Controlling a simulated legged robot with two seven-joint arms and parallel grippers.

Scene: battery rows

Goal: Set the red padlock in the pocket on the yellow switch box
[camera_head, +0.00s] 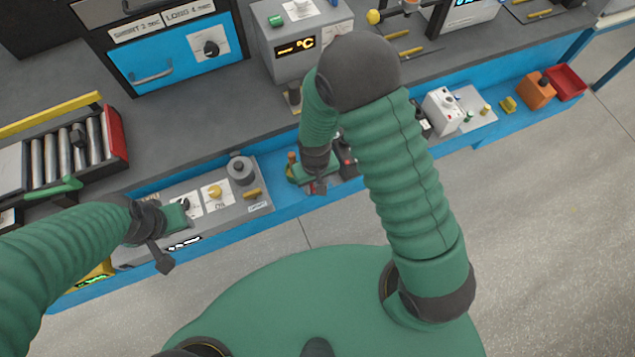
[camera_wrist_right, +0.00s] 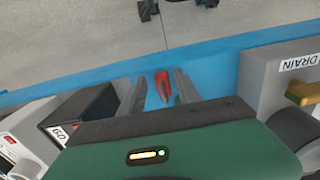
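A small red object (camera_wrist_right: 163,86), which looks like the red padlock, shows in the right wrist view over the blue bench edge strip. My right gripper (camera_wrist_right: 163,92) has a finger on each side of it, with a visible gap to each finger. I cannot tell whether it rests on the strip. In the head view my right gripper (camera_head: 318,187) hangs over the front of the bench, a hint of red by its fingers. A yellow box (camera_head: 97,274) with green lettering is at the lower left, partly hidden by my left arm. No pocket is discernible. My left gripper (camera_head: 170,232) is above the grey panel.
The grey panel (camera_head: 232,216) carries a yellow knob and a grey cylinder. A black box (camera_wrist_right: 80,112) and a grey DRAIN box (camera_wrist_right: 262,75) flank my right gripper. An orange box (camera_head: 536,90) and a red bin (camera_head: 566,82) stand far right. The floor in front is open.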

